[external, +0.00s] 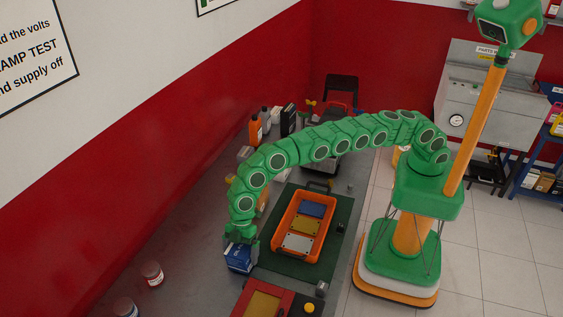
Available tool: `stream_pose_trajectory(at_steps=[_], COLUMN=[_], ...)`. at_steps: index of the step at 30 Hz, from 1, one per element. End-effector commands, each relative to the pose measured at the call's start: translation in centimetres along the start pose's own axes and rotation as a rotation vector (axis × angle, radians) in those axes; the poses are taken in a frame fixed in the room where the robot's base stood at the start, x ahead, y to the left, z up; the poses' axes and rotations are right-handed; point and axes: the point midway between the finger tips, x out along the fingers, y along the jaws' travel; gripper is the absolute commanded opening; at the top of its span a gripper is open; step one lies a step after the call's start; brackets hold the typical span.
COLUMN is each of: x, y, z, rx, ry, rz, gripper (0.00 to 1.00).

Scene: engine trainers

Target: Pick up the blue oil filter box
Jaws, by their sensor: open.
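The blue oil filter box (239,259) stands on the grey workbench near its middle, just left of the dark green mat. My gripper (240,240) is directly above the box, pointing down, with its fingers at the box's upper part. The gripper is open. The fingers and the arm's end hide the top of the box, and I cannot tell whether the fingers touch it.
An orange tray (279,238) with blue, yellow and grey items lies on the green mat (318,265) to the right. A red case (247,298) is in front. Two small jars (153,273) stand at left. Bottles (255,130) stand farther back.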

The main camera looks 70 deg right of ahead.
Motion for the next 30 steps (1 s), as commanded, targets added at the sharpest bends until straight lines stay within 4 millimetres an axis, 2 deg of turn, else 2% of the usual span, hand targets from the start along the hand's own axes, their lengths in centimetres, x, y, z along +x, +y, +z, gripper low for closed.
stream_pose_trajectory(at_steps=[9, 11, 21, 30], x=[0.07, 0.07, 0.07, -0.01], y=[-0.03, -0.04, -0.03, -0.04], z=[0.00, 0.00, 0.00, -0.04], rx=[-0.001, -0.001, -0.001, -0.001], ry=[0.000, 0.000, 0.000, 0.000], rz=[0.000, 0.000, 0.000, 0.000], gripper=[1.00, 0.92, 0.41, 0.41])
